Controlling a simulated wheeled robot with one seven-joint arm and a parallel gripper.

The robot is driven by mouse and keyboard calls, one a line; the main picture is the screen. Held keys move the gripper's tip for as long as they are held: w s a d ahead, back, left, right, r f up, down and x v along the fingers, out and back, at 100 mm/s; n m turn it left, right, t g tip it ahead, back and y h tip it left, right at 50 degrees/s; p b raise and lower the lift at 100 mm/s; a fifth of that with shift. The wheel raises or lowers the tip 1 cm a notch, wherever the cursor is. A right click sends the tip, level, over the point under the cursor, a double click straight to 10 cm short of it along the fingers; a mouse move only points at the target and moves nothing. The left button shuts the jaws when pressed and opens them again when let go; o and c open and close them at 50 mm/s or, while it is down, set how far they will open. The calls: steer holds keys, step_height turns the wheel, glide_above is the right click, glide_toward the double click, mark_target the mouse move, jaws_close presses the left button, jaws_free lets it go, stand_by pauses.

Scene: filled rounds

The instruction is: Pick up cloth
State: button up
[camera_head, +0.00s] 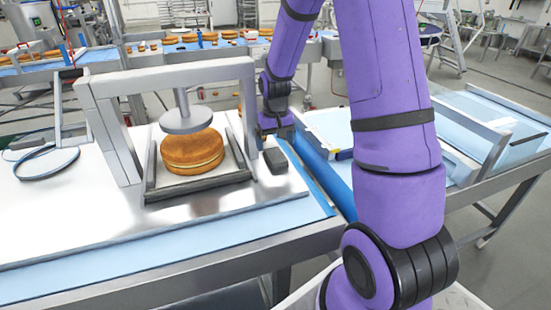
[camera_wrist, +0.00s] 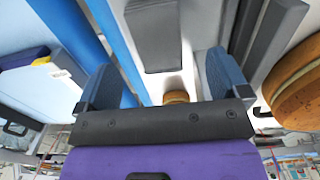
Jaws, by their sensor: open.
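A small dark grey, block-shaped item (camera_head: 275,160) lies on the steel table beside the press. It may be the cloth, but I cannot tell its material. In the wrist view the same grey item (camera_wrist: 155,38) shows at the top middle, beyond the fingertips. My gripper (camera_head: 276,133) is just behind it in the head view. The two blue fingers of my gripper (camera_wrist: 158,75) are spread apart with nothing between them. The item looks apart from both fingers, though the exact gap is unclear.
A press frame (camera_head: 165,80) with a round plate stands left of my gripper, over a filled round cake (camera_head: 192,150). A blue rail (camera_head: 325,170) runs along the right. Bare steel table (camera_head: 50,210) lies at left. More cakes stand on a back line.

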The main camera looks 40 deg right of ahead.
mark_target(277, 156)
steer(key=shift+d+f, duration=0.15)
steer(key=shift+f, duration=2.65)
steer(key=c, duration=1)
